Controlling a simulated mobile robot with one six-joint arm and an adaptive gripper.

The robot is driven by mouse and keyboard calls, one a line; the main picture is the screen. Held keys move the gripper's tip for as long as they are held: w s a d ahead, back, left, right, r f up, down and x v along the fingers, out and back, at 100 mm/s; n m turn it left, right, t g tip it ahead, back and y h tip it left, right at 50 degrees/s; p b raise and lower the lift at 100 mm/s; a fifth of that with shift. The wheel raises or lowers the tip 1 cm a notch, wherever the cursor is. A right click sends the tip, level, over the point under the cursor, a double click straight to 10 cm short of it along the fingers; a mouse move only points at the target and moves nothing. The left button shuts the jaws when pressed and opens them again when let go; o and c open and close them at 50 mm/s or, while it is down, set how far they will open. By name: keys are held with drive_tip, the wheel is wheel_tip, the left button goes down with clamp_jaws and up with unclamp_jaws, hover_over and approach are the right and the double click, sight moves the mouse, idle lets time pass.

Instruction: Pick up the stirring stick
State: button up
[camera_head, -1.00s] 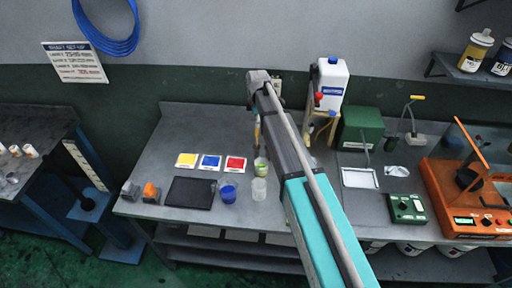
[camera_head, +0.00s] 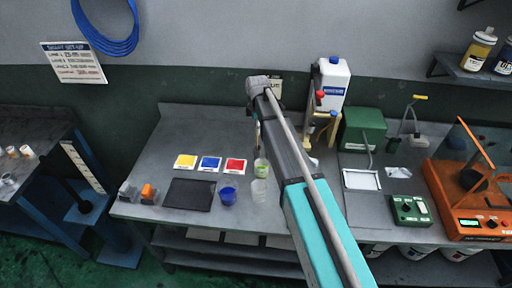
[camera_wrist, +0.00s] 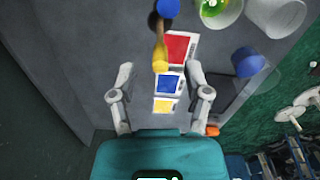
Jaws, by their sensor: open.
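A stick with a yellow end and a brown shaft (camera_wrist: 160,50) shows in the wrist view, ahead of my gripper; I take it for the stirring stick. Its yellow end lies near the line between my fingertips, and its other end runs toward a round blue thing (camera_wrist: 168,8). My gripper (camera_wrist: 161,74) is open, with one finger on each side and clear gaps to the stick. Neither finger touches it. In the head view my arm hides most of the gripper and the stick.
Yellow (camera_head: 186,161), blue (camera_head: 210,163) and red (camera_head: 235,165) cards lie on the bench beside a dark pad (camera_head: 189,195). A blue cup (camera_head: 228,195), a clear cup (camera_head: 260,192) and a green-banded cup (camera_head: 261,170) stand close to the arm. A white bottle (camera_head: 332,84) stands behind.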

sight(257, 136)
drive_tip(key=shift+f+b, duration=1.35)
drive_tip(key=shift+f, duration=0.35)
clamp_jaws()
